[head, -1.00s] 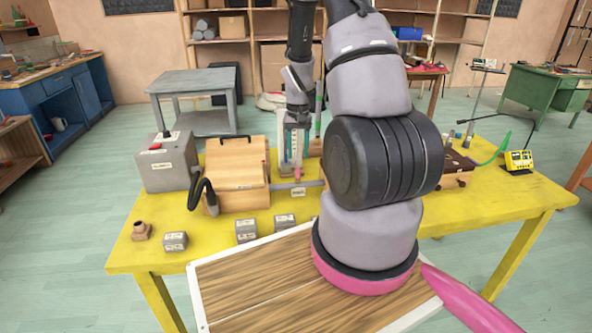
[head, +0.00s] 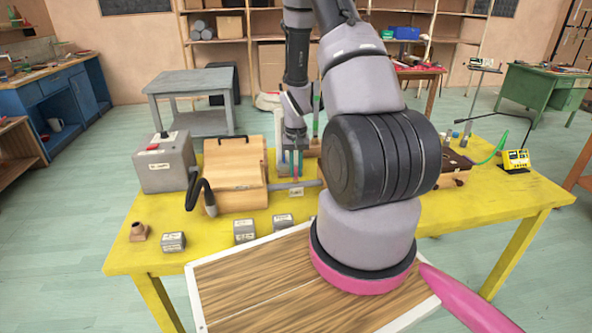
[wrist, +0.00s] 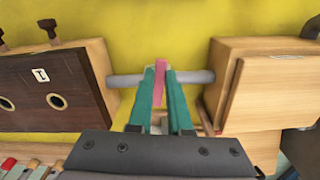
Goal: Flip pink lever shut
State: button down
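The pink lever (wrist: 160,78) stands up from a grey pipe (wrist: 190,77) in the wrist view. The pipe runs between a dark wooden box and a light wooden box. My gripper (wrist: 160,72) has two teal fingers, one on each side of the lever, with a narrow gap between them. It looks open around the lever; contact is hard to judge. In the head view my gripper (head: 292,168) points down over the lever (head: 296,170), behind the grey pipe's label. My arm hides part of the area to the right.
A wooden box (head: 237,178) and a grey switch box (head: 165,163) stand left on the yellow table (head: 130,215). Several small grey blocks sit along its near edge. A dark-faced box with two holes (wrist: 45,92) is close to my gripper in the wrist view.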

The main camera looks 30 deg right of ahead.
jog(key=shift+s+d+n, duration=0.1)
jog(key=shift+d+n, duration=0.25)
jog(key=shift+n, duration=0.65)
jog(key=c, duration=0.8)
grip_release()
jog(key=shift+c, duration=0.2)
jog(key=shift+r, duration=0.1)
notch_tip(320, 180, up, 11)
jog(key=shift+f, duration=0.2)
